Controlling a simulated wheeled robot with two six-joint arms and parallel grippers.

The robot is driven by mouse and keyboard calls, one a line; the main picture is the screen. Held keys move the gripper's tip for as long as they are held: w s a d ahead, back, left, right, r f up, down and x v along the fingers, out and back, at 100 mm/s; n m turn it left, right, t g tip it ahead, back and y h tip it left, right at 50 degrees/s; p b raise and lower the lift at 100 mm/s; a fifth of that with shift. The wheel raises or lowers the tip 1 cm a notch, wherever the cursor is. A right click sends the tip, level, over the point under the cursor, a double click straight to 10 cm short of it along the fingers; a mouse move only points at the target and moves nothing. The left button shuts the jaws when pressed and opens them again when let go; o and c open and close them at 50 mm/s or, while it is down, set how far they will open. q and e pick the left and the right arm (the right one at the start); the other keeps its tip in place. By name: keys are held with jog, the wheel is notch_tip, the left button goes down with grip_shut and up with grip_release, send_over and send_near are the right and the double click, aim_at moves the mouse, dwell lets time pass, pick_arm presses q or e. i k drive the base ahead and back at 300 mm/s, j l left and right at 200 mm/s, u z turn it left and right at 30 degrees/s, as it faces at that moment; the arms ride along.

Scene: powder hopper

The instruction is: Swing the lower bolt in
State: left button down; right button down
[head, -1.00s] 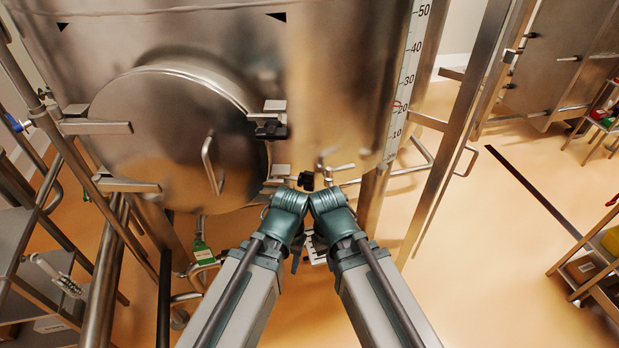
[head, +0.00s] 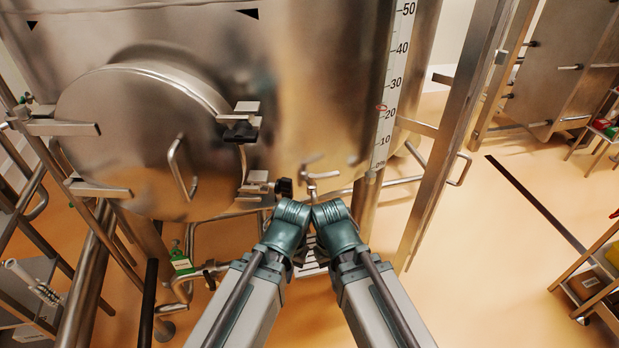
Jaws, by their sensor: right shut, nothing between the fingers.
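The steel hopper has a round door (head: 130,130) with a bar handle (head: 182,168). The door looks shut. The upper bolt (head: 240,132), with its black knob, sits at the upper bracket on the door's right edge. The lower bolt's black knob (head: 284,187) sticks out to the right of the lower bracket (head: 256,182). My right gripper (head: 313,262) is shut and empty, low between my two forearms and mostly hidden by the wrists, below and right of the lower bolt. My left gripper is hidden behind its wrist.
Door hinges (head: 62,128) are on the left. A bent metal fitting (head: 318,174) sits right of the lower bolt, close above my wrists. A level scale (head: 388,100) runs down the hopper. Frame posts (head: 460,130) stand at right. Pipework with a green tag (head: 181,262) lies below.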

aim_at(270, 184)
jog(key=i+l, duration=0.1)
jog(key=l, duration=0.25)
jog(key=i+l, duration=0.1)
jog(key=l, duration=0.25)
jog(key=i+l, duration=0.1)
jog(key=l, duration=0.25)
jog(key=i+l, duration=0.1)
jog(key=l, duration=0.3)
